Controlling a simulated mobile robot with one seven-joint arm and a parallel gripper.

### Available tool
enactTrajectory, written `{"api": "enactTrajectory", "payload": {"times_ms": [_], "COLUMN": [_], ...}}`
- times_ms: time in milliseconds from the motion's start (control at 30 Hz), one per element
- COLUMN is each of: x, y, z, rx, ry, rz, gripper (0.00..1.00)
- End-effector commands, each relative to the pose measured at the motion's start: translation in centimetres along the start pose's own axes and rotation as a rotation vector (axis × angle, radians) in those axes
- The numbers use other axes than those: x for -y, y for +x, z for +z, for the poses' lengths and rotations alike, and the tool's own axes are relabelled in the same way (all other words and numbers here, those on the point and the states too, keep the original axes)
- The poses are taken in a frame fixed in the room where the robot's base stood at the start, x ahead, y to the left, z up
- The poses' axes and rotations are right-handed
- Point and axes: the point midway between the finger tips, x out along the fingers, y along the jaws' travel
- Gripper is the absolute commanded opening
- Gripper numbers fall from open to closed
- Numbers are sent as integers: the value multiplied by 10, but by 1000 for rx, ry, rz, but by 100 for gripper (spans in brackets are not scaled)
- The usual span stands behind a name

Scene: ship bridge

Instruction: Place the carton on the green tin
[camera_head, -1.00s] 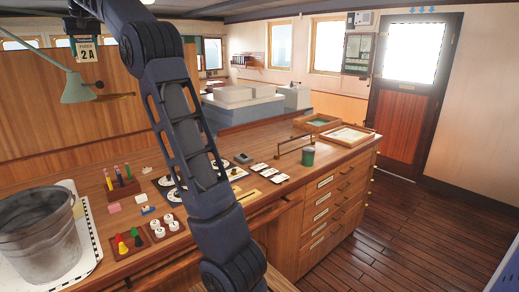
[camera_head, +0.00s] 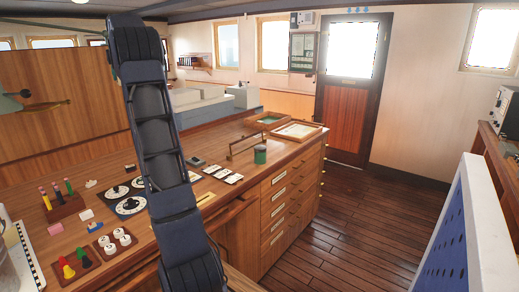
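A green tin (camera_head: 260,154) stands upright on the wooden counter near its front edge, right of my arm. I cannot make out the carton for certain in this view. My arm crosses the left middle of the picture and hides part of the counter behind it. My gripper is outside the picture.
A metal bar stand is beside the tin. Two shallow trays (camera_head: 297,131) lie behind it, and white cards (camera_head: 228,178) lie to its left. Pegs, discs and small blocks cover the left counter. A blue-and-white panel (camera_head: 447,235) stands at right. The floor (camera_head: 350,215) between is clear.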

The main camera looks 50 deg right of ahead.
Motion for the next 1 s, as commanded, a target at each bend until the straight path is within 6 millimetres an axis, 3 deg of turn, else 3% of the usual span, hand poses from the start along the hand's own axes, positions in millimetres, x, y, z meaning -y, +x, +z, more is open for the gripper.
{"api": "enactTrajectory", "payload": {"times_ms": [33, 100, 567, 1000], "x": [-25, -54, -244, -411], "y": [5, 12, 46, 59], "z": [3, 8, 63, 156], "rx": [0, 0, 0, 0], "ry": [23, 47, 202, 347], "rz": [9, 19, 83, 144], "gripper": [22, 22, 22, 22]}}
